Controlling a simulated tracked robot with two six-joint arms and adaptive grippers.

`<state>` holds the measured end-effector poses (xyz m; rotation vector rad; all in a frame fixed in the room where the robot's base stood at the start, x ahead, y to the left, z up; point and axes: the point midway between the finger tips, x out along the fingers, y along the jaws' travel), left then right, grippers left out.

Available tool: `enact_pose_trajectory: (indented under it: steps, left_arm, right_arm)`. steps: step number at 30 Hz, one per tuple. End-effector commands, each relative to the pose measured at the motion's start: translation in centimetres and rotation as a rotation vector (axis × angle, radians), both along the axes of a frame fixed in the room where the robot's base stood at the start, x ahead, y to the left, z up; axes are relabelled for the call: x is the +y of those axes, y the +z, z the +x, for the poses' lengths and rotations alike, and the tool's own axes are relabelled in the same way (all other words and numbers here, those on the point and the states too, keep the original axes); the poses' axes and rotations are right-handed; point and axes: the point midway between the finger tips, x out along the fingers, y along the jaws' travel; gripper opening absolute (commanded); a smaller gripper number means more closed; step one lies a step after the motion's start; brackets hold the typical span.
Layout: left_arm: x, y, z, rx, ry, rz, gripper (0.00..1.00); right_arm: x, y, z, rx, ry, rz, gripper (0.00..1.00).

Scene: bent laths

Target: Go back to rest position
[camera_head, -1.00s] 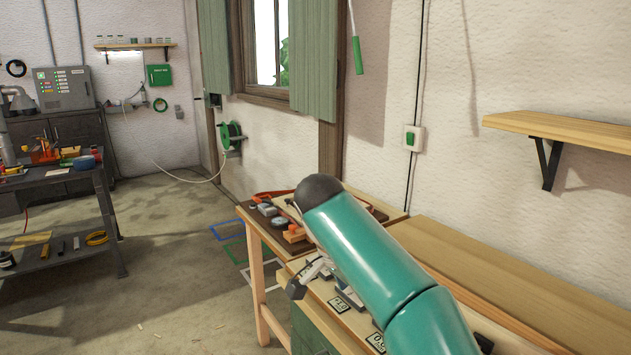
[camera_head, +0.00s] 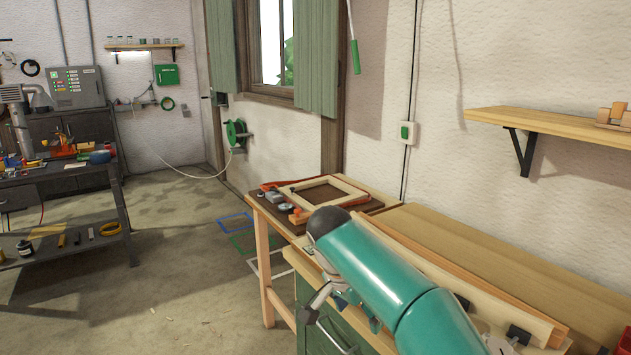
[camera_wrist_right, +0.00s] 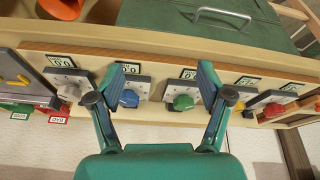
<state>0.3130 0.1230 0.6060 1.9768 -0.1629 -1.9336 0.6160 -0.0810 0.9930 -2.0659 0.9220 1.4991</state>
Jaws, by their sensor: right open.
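My right arm reaches in from the lower right in the head view, over the front edge of the workbench (camera_head: 285,250). My right gripper (camera_head: 318,303) is partly hidden by my own arm there. In the right wrist view the right gripper (camera_wrist_right: 163,82) is open, with its two fingers wide apart and nothing between them. Beyond the fingers is a wooden strip (camera_wrist_right: 225,110) bearing a blue knob (camera_wrist_right: 129,99), a green knob (camera_wrist_right: 183,102) and other coloured pieces beside number cards. My left gripper is in neither view.
A wooden frame (camera_head: 322,192) lies on the bench's far end. A wall shelf (camera_head: 545,130) juts out at right. A dark table (camera_head: 65,180) stands at left. The floor (camera_head: 170,260) between is largely clear.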

Motion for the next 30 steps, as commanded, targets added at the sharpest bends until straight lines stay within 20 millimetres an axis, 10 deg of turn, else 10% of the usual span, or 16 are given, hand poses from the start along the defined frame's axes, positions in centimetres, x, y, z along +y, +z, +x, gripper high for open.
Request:
enact_pose_trajectory:
  steps: [8,14,21,30]
  left_arm:
    - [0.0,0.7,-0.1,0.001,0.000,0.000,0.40]
    - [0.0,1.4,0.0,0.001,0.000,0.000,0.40]
    - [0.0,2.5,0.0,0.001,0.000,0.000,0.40]
    - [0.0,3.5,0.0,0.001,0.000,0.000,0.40]
  right_arm:
    - [0.2,-9.1,0.4,0.104,0.236,0.071,0.78]
    - [0.0,-19.5,-2.7,0.194,0.452,0.212,0.78]
    - [-0.8,-30.9,-12.9,0.209,0.630,0.448,0.78]
    - [-3.2,-35.1,-26.5,0.139,0.657,0.534,0.78]
